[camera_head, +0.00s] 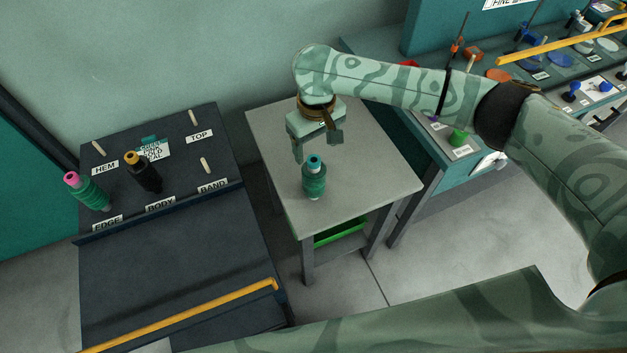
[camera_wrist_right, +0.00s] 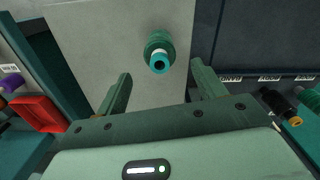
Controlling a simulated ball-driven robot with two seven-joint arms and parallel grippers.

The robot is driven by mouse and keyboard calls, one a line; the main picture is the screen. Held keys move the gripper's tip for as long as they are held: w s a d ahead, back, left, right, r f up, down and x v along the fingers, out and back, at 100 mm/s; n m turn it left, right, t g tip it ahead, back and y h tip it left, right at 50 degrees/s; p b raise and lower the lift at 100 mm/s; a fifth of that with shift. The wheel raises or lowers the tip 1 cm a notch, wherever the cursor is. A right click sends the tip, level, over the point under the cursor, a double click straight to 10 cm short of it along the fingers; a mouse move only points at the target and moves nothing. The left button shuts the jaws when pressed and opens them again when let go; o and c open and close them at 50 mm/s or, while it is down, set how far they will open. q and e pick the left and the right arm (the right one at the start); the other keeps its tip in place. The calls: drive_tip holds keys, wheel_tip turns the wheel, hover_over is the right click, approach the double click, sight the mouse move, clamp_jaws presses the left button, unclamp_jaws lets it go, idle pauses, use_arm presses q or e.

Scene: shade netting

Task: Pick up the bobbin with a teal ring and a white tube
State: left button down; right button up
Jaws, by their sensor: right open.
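The bobbin with a teal ring (camera_head: 314,182) stands upright on the small grey table, wound in green thread. In the right wrist view the bobbin (camera_wrist_right: 159,42) shows its teal top and a white band below it. My right gripper (camera_head: 316,149) is above and just behind the bobbin, open and empty. In the wrist view its two fingers (camera_wrist_right: 161,72) are spread wide, with the bobbin beyond the tips and between their lines, apart from both. My left gripper is not in view.
The small table (camera_head: 376,179) is otherwise bare. At left, a dark labelled rack (camera_head: 225,165) holds a pink-topped green bobbin (camera_head: 88,192), a black bobbin (camera_head: 141,172) and several empty pegs. A yellow rail (camera_head: 185,313) crosses its front. A cluttered teal bench (camera_head: 480,165) stands at right.

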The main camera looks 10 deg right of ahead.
drive_tip(key=b, duration=0.2)
approach(314, 171)
wheel_tip(314, 171, down, 2)
drive_tip(key=s, duration=0.2)
use_arm(q)
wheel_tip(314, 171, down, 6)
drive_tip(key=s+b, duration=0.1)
drive_tip(key=b, duration=0.2)
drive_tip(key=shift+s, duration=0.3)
use_arm(e)
wheel_tip(314, 171, down, 5)
drive_tip(key=shift+f, duration=0.2)
drive_tip(key=shift+s, duration=0.1)
drive_tip(key=shift+c, duration=1.2)
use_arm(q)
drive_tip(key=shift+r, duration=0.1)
use_arm(e)
drive_tip(key=c, duration=1.2)
